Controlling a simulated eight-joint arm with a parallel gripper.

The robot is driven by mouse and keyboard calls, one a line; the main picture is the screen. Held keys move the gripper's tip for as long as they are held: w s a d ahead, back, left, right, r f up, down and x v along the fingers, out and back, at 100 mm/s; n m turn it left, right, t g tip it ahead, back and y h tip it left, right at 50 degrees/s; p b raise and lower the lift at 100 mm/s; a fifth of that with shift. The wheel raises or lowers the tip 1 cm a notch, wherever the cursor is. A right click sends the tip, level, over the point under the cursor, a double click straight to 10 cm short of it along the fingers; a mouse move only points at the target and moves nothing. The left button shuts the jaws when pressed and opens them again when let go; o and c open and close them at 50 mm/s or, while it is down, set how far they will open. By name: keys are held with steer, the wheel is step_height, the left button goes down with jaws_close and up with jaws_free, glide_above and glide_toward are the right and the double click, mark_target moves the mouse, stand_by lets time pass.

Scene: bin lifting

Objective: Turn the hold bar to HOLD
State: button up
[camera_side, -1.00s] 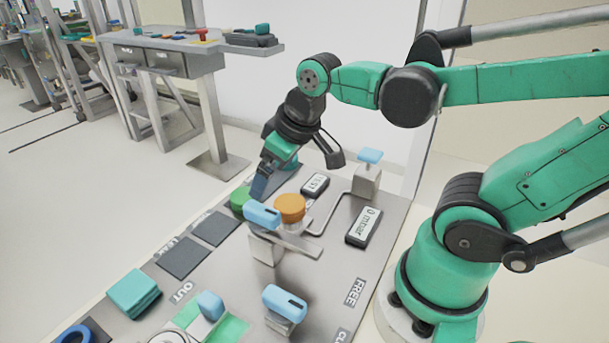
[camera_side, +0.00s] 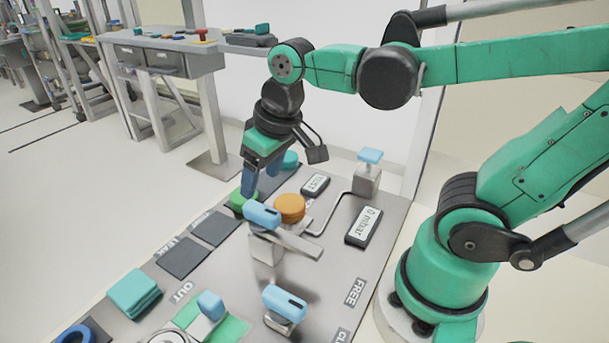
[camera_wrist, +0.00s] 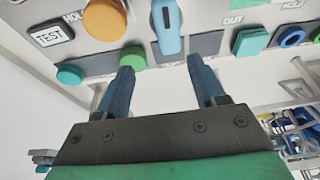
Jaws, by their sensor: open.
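A bar with a light blue handle (camera_side: 262,215) and a flat grey arm (camera_side: 298,243) sits on a metal block on the panel. The blue handle also shows at the top of the wrist view (camera_wrist: 167,25), ahead of the gap between my fingers. A second blue handle (camera_side: 285,302) stands nearer the front, by the FREE label (camera_side: 355,292). I cannot tell for sure which is the hold bar. My gripper (camera_side: 259,182) is open and empty, its blue fingers pointing down behind the first handle. It also shows in the wrist view (camera_wrist: 161,75), apart from the handle.
An orange cap (camera_side: 290,207) is right beside the first handle. A green cap (camera_side: 241,200) is by my fingertips, and a teal knob (camera_side: 290,160) is behind. A blue-topped valve (camera_side: 370,156) and a gauge reading 0 mbar (camera_side: 364,226) stand to the right.

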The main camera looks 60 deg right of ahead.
mark_target(260, 206)
steer(key=g, duration=0.1)
steer(key=a+g, duration=0.1)
steer(key=g, duration=0.1)
steer(key=shift+w+a+r+g, duration=0.15)
steer(key=shift+r+g, duration=0.05)
steer(key=shift+g, duration=0.1)
steer(key=shift+f, duration=2.7)
jaws_close()
